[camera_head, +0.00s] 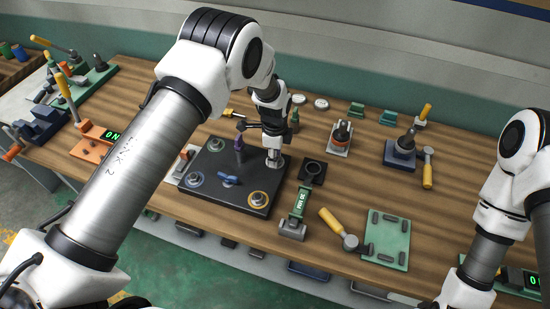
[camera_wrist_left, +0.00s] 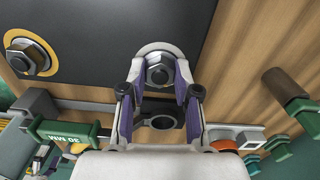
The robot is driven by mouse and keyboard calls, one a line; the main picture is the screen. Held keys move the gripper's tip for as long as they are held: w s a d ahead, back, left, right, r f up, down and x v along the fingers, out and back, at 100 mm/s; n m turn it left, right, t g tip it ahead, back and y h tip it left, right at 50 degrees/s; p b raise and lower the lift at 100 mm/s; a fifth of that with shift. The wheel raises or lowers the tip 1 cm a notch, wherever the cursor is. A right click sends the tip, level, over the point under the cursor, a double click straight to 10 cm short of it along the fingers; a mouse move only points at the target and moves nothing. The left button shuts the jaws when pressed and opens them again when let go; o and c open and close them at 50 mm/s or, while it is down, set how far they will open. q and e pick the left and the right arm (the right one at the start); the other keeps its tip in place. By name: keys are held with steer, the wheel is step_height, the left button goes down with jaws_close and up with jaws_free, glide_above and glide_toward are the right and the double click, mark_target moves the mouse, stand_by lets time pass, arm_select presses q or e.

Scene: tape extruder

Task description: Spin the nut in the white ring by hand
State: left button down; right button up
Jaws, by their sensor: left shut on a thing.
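A dark board (camera_head: 215,195) lies on the bench with hex nuts in coloured rings. The white ring (camera_wrist_left: 152,47) is at the board's edge in the left wrist view, with a metal hex nut (camera_wrist_left: 158,73) inside it. My left gripper (camera_wrist_left: 157,80) has its two purple-lined fingers on either side of this nut and is shut on it. In the head view my left gripper (camera_head: 274,157) points down at the board's far right corner, where it mostly hides nut and ring. My right gripper is out of the head view; only its arm shows at the right.
A yellow-ringed nut (camera_head: 258,199) and a blue-ringed nut (camera_head: 195,177) sit on the same board. A black holder (camera_head: 312,171) is close right of the gripper. A green plate (camera_head: 387,240) lies farther right.

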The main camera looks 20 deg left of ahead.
arm_select(q)
steer(key=shift+w+r+m, duration=0.1)
steer(key=shift+r+m, duration=0.05)
steer(key=shift+m, duration=0.65)
steer(key=shift+m+p, duration=0.6)
steer(key=shift+m, duration=0.8)
steer(key=shift+m+p, duration=0.55)
steer(key=shift+m, duration=0.65)
steer(key=c, duration=0.8)
jaws_free()
